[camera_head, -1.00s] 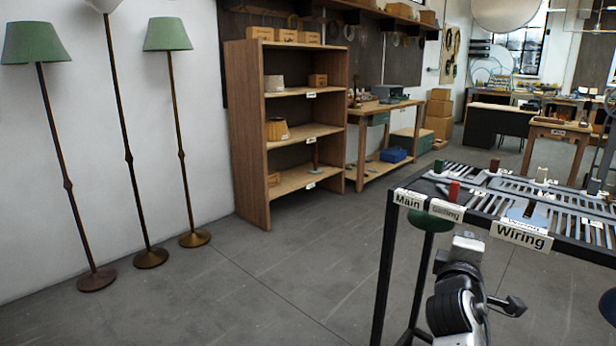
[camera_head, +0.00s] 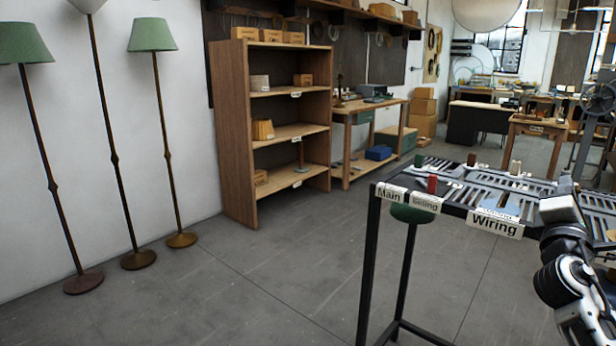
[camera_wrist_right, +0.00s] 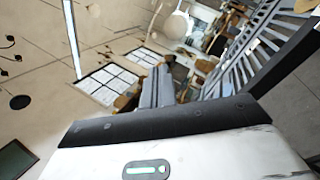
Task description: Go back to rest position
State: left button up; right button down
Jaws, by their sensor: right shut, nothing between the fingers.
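My right gripper (camera_head: 565,186) is at the right edge of the head view, beside the front edge of the slatted worktable (camera_head: 368,260). Its arm comes up from the lower right. In the right wrist view its fingers (camera_wrist_right: 157,88) are together, with nothing held between them, and they point toward the windows and ceiling. The table's slatted top also shows in the wrist view (camera_wrist_right: 245,55). My left gripper is in neither view.
The table carries labels "Main", "Ceiling" and "Wiring" (camera_head: 494,224) and several spools, including a red one (camera_head: 432,184). Green-shaded floor lamps (camera_head: 153,34) stand by the left wall. A wooden shelf (camera_head: 235,130) stands behind. The floor (camera_head: 260,280) between is clear.

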jog(key=s+a+f+m+g+y, duration=0.1)
jog(key=s+a+f+y, duration=0.25)
jog(key=f, duration=0.65)
jog(key=s+a+f+m+g+y, duration=0.15)
jog(key=a+f+y, duration=0.3)
jog(key=f, duration=0.55)
jog(key=s+a+f+g+y, duration=0.1)
jog(key=s+a+f+y, duration=0.35)
jog(key=f, duration=0.55)
jog(key=s+a+f+m+g+y, duration=0.2)
jog(key=s+a+f+m+g, duration=0.1)
jog(key=s+a+f, duration=0.4)
jog(key=s+a+f+m+g+y, duration=0.2)
jog(key=s+a+f+m, duration=0.25)
jog(key=s, duration=0.55)
jog(key=w+a+m, duration=0.1)
jog(key=a+m, duration=0.3)
jog(key=a, duration=0.5)
jog(key=shift+w+r+t, duration=0.25)
jog(key=shift+t, duration=0.2)
